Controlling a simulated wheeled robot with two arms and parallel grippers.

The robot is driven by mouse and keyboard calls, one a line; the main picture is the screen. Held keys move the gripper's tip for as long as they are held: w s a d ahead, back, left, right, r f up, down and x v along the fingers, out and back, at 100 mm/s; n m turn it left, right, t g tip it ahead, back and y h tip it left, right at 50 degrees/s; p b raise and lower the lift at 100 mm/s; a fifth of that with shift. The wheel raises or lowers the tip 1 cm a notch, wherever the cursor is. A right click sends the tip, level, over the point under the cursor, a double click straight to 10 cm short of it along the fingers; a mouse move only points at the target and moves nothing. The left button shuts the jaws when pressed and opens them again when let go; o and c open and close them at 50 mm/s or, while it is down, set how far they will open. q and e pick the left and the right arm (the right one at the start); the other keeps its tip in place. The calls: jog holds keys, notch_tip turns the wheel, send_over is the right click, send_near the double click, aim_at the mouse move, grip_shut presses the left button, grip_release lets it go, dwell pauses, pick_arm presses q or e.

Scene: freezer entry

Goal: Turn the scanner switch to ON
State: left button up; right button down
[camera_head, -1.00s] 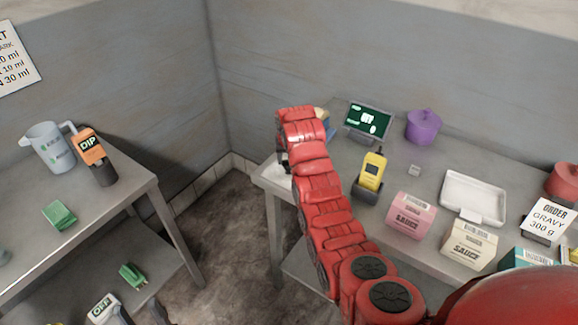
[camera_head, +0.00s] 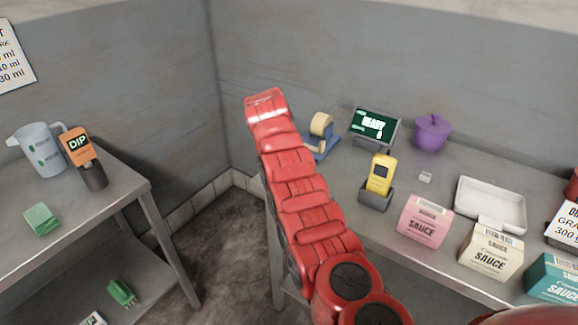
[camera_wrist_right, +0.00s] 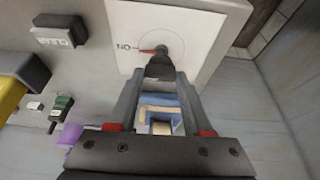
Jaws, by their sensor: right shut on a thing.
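The scanner switch is a dark knob (camera_wrist_right: 162,50) with a red pointer on a white plate (camera_wrist_right: 200,20) in the right wrist view. The red pointer points left, at the ON label (camera_wrist_right: 123,48). My right gripper (camera_wrist_right: 160,74) is shut on the knob, with its fingertips at the plate. In the head view my right arm reaches up and left past the bench's left end, and hides its gripper and the switch. The yellow scanner (camera_head: 381,172) stands upright in its dark cradle (camera_head: 375,197). The screen (camera_head: 374,126) behind it reads READY. My left gripper is out of view.
A tape dispenser (camera_head: 321,130) stands behind my right arm. A purple pot (camera_head: 432,133), a white tray (camera_head: 491,204) and sauce boxes (camera_head: 425,222) stand farther right on the bench. A second table (camera_head: 85,225) is at the left, with floor between.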

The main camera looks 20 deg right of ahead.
dwell(0.6)
jog(key=shift+c, duration=1.6)
grip_release()
jog(key=shift+a+r, duration=0.15)
jog(key=shift+r, duration=0.25)
jog(key=v, duration=1.6)
jog(key=shift+r, duration=0.25)
jog(key=shift+s, duration=0.1)
